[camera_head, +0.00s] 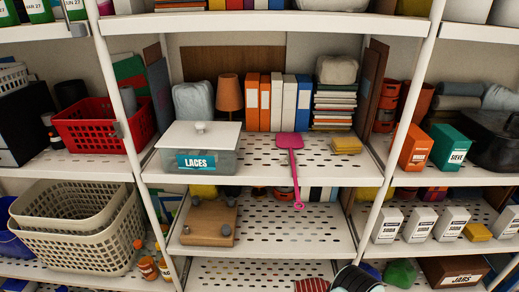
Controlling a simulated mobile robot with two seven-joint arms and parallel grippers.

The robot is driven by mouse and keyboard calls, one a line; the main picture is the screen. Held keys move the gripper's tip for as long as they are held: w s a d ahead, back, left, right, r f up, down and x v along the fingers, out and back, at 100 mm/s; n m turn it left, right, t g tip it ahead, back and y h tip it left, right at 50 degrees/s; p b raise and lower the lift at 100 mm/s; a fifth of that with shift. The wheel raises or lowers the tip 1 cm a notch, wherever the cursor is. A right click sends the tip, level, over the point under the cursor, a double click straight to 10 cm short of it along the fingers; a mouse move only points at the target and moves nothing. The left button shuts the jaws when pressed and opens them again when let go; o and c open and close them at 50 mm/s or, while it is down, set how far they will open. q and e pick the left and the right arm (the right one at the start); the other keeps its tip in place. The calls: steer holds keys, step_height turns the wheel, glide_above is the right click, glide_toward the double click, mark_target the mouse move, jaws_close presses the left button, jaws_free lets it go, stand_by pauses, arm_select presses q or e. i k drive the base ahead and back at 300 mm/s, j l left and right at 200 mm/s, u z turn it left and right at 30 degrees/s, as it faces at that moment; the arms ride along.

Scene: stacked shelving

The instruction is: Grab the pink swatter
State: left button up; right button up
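The pink swatter (291,142) lies on the middle shelf (330,174) of the central bay. Its flat square head rests on the perforated shelf, pointing to the back. Its thin handle runs toward me and sticks out past the shelf's front edge, with its end showing in front of the shelf below. Nothing covers the swatter. Neither of my grippers can be made out in the head view.
Left of the swatter stands a lidded box labelled LACES (198,150). A yellow sponge-like block (347,145) lies to its right. Binders (277,103) and a stack of books (334,106) stand behind. White uprights (408,90) flank the bay. Shelf around the swatter is mostly clear.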

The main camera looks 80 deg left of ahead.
mark_target(290, 141)
steer(key=u, duration=2.5)
steer(key=i+l, duration=0.1)
steer(key=l, duration=0.5)
steer(key=i+l, duration=0.1)
steer(key=l, duration=0.45)
steer(key=i+l, duration=0.1)
steer(key=l, duration=0.5)
